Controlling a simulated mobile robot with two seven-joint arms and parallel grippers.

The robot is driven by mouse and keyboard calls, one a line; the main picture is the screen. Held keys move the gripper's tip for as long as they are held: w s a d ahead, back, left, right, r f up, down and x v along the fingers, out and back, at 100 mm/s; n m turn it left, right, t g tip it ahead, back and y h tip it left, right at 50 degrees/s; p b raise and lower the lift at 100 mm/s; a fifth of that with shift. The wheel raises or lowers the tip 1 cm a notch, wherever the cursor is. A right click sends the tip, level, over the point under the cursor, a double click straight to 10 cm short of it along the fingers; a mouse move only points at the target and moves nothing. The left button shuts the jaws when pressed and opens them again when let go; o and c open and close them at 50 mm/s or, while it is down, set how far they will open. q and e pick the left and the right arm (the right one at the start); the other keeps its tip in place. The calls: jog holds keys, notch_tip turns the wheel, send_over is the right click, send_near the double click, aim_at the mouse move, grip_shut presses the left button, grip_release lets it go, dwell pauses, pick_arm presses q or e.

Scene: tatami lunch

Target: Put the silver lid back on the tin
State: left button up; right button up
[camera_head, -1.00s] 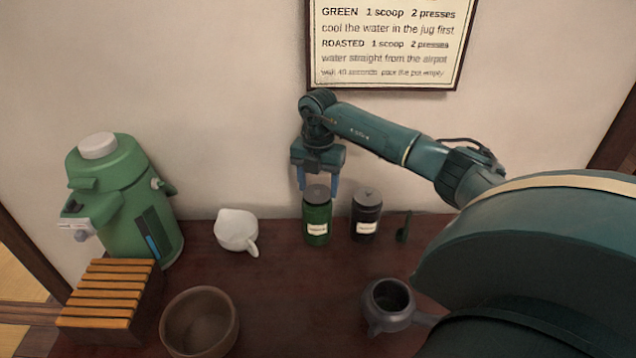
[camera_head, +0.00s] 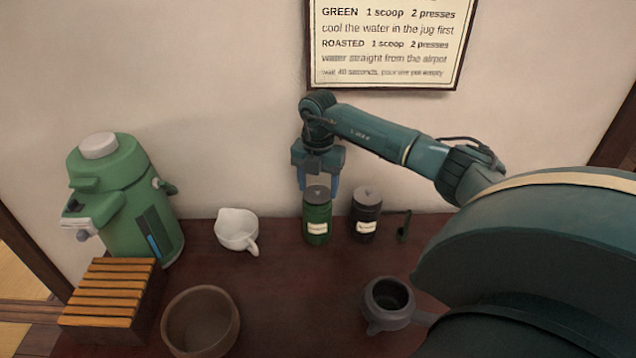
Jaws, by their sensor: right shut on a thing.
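A green tin (camera_head: 317,222) with a pale label stands near the back of the dark table. Its silver-grey lid (camera_head: 317,191) sits at the top of the tin; whether it is fully seated I cannot tell. My right gripper (camera_head: 318,184) points down from above with its blue fingers on either side of the lid, shut on it. A black tin (camera_head: 365,220) with its own silver lid (camera_head: 368,196) stands just to the right. My left gripper is not in view.
A white jug (camera_head: 236,230) and a green airpot (camera_head: 130,205) stand to the left. A slatted wooden box (camera_head: 108,300), a brown bowl (camera_head: 200,320) and a dark teapot (camera_head: 385,310) are nearer. A dark green scoop (camera_head: 404,228) is right of the black tin.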

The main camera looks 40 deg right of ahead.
jog(key=shift+f, duration=0.2)
dwell(0.5)
jog(key=o, duration=1.1)
jog(key=shift+r+p, duration=3)
jog(key=shift+r, duration=0.55)
